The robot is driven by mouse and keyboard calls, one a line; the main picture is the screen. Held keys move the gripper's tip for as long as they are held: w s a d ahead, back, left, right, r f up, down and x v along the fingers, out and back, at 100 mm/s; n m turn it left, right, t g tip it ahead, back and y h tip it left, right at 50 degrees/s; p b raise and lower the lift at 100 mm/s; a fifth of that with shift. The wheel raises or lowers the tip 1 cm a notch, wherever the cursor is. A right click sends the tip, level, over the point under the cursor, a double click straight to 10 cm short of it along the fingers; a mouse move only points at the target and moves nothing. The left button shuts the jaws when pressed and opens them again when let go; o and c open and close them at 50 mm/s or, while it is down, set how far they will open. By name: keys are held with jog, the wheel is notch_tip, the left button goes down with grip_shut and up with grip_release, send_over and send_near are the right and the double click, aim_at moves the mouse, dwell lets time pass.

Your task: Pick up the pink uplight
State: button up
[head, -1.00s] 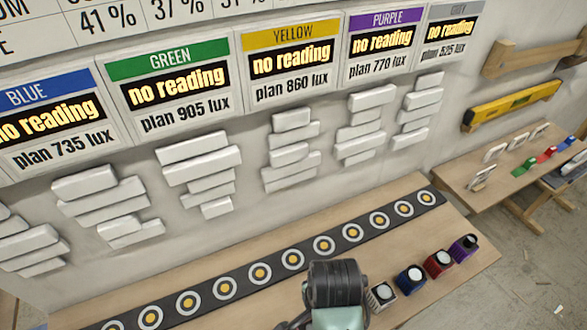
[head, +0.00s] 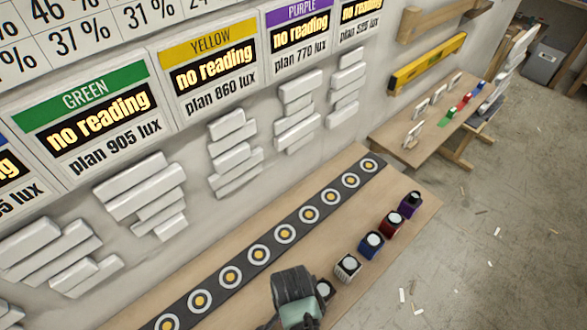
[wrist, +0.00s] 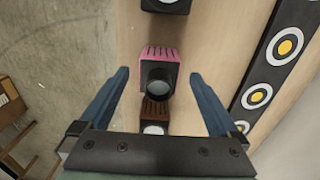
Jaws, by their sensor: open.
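The pink uplight (wrist: 158,53), a small block with a pink slotted shell and a dark round lens, stands on the wooden bench in the wrist view. My gripper (wrist: 159,73) is open, with one blue finger on each side of it and a gap to each finger. The gripper appears empty. I cannot tell its height above the uplight. In the head view I cannot make out the pink uplight; my arm covers part of the bench at the bottom.
White (head: 347,267), blue (head: 371,244), red (head: 391,223) and purple (head: 410,204) uplights line the bench edge. A dark strip with ringed discs (head: 258,254) runs alongside.

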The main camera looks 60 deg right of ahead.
jog(key=shift+f, duration=1.7)
jog(key=c, duration=1.5)
grip_shut()
jog(key=shift+r, duration=0.15)
